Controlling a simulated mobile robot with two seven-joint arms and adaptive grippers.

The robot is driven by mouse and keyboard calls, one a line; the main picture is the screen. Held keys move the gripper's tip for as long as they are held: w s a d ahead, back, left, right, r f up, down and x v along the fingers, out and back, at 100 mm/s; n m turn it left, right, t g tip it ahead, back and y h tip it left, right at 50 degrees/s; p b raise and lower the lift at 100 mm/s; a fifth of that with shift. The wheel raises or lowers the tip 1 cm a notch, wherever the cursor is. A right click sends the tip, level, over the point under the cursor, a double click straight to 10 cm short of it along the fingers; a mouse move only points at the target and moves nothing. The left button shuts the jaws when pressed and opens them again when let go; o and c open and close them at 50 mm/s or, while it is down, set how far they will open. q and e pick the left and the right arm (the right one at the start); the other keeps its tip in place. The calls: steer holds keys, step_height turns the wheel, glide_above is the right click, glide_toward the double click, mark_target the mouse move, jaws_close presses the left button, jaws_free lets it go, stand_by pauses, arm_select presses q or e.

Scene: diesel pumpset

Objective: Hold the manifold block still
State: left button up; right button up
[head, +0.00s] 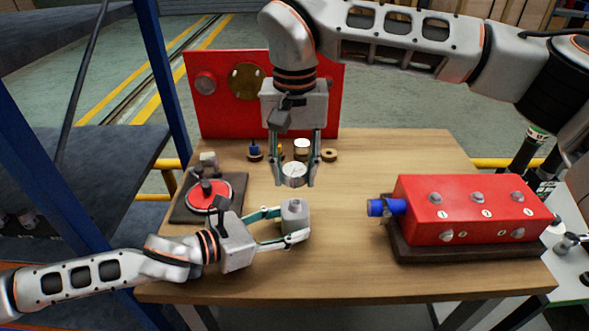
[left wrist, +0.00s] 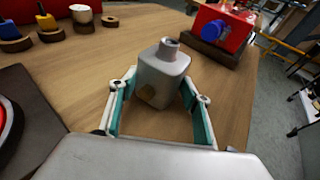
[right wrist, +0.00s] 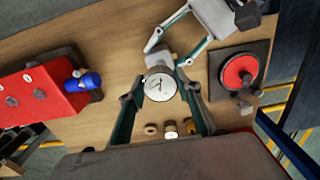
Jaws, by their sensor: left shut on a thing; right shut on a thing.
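The manifold block (head: 295,214) is a small grey block with a round neck on top. In the left wrist view it stands upright (left wrist: 163,78), with a brass-coloured port low on one face. My left gripper (head: 292,224) is shut on the block, one finger on each side. My right gripper (head: 293,184) points down and is shut on a round white-faced gauge (head: 293,172). In the right wrist view the gauge dial (right wrist: 160,87) faces the camera and partly hides the block; the gap between them cannot be told.
A red box with a blue fitting (head: 470,208) sits on a dark base at right. A red disc on a dark plate (head: 209,195) is at left. Several small parts (head: 302,148) stand at the back before a red panel (head: 220,112). Bare wooden table (head: 330,270) lies in front.

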mark_target(295, 181)
steer(key=shift+f, duration=0.1)
stand_by(0.4)
steer(key=shift+w+f+n, duration=0.15)
steer(key=shift+f+n, duration=0.3)
steer(key=shift+f, duration=0.35)
steer(key=shift+w+f+n, duration=0.15)
steer(key=shift+f+n, duration=0.3)
steer(key=shift+f, duration=0.3)
steer(key=shift+f, duration=1.1)
stand_by(1.1)
steer(key=m, duration=1.7)
steer(key=shift+m, duration=0.4)
steer(key=m, duration=0.6)
